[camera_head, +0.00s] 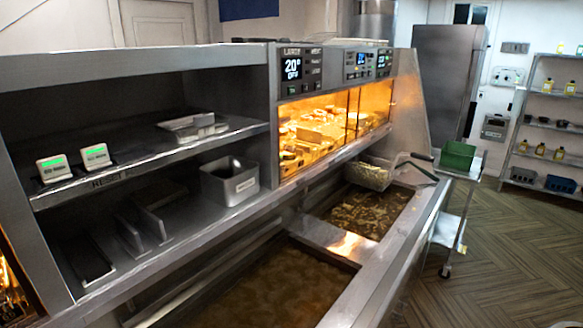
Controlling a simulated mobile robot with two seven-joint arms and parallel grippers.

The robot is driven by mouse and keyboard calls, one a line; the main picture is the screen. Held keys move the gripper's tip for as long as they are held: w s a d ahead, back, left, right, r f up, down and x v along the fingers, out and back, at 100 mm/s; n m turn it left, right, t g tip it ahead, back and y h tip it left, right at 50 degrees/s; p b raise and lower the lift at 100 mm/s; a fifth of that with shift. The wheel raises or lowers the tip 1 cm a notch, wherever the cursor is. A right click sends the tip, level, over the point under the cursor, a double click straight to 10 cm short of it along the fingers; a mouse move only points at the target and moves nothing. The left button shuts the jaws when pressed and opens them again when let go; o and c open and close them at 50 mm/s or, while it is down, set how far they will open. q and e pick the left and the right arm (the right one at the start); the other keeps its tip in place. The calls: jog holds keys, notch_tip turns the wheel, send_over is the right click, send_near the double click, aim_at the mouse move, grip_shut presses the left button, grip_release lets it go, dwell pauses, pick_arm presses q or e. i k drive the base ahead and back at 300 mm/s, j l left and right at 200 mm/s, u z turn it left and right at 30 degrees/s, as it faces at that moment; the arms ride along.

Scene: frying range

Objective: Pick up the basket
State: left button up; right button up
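A wire fry basket (369,173) sits at the back of the far fryer vat (372,208), against the range's upright face below the lit cabinet. Its handle (414,157) points right, over the vat's far edge, with a dark grip at the end. The far vat holds oil with pale bits at the surface. The near vat (280,290) holds brown oil and no basket shows in it. Neither of my grippers is in view.
A steel container (230,181) stands on the left lower shelf. A trolley (455,205) with a green bin (457,155) stands beyond the fryer's far end. Shelving (545,125) with bottles is at the right wall.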

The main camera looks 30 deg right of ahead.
aim_at(373, 172)
jog(key=z, duration=1.55)
jog(key=i+l+z, duration=0.5)
jog(key=i, duration=0.25)
jog(key=i+l, duration=0.25)
jog(key=i, duration=0.25)
jog(key=i+l+z, duration=0.1)
jog(key=i+l, duration=0.15)
jog(key=i, duration=0.25)
jog(key=i+l, duration=0.2)
jog(key=i, duration=0.25)
jog(key=i+l+z, duration=0.1)
jog(key=i, duration=0.4)
jog(key=i+l+u, duration=0.1)
jog(key=i+u, duration=0.15)
jog(key=u, duration=0.2)
jog(key=i+l+u, duration=0.15)
jog(key=u, duration=0.25)
jog(key=i+l+u, duration=0.25)
jog(key=u, duration=0.2)
jog(key=i+l+u, duration=0.15)
jog(key=l+u, duration=0.25)
jog(key=i+l+u, duration=0.1)
jog(key=u, duration=0.35)
jog(key=l+u, duration=0.4)
jog(key=i+l+u, duration=0.8)
jog(key=k+j, duration=0.05)
